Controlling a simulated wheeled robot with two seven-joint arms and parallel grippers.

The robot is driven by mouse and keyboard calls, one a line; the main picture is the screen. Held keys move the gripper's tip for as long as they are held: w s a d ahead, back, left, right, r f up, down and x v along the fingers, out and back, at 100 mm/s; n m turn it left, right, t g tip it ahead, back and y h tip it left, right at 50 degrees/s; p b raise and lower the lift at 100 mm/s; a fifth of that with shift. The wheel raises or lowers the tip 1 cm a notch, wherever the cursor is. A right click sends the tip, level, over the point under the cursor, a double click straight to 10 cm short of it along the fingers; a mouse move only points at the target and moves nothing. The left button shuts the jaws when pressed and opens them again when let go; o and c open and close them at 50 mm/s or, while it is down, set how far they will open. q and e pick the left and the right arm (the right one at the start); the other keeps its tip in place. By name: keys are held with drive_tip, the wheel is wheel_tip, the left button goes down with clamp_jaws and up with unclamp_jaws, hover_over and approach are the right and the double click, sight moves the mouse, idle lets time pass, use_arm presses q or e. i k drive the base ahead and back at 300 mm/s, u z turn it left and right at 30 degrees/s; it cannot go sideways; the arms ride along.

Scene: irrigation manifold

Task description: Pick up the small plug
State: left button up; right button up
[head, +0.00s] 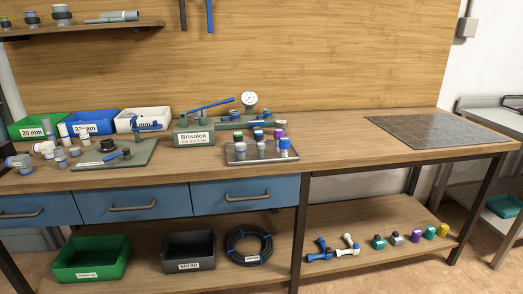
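I cannot tell for certain which piece is the small plug. Several small capped fittings stand on and just behind a metal tray (262,161) near the middle of the bench. They include a green-topped one (238,137), a blue-topped one (284,144) and a purple one (279,134). Other small grey and white fittings (60,158) stand at the bench's left end. A row of coloured caps (411,236) lies on the lower shelf. Neither of my grippers is in the head view.
Green (31,128), blue (92,123) and white (143,120) bins stand at the back left. A green plate (135,157) with a blue-handled valve lies before them. A gauge (249,99) rises behind the Brisolca block (194,138). The bench right of the tray is clear up to a grey mat (440,133).

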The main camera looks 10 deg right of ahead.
sight(260, 146)
drive_tip(key=k, duration=0.65)
drive_tip(key=z, duration=0.75)
drive_tip(key=i, duration=1.75)
drive_tip(key=u, duration=0.75)
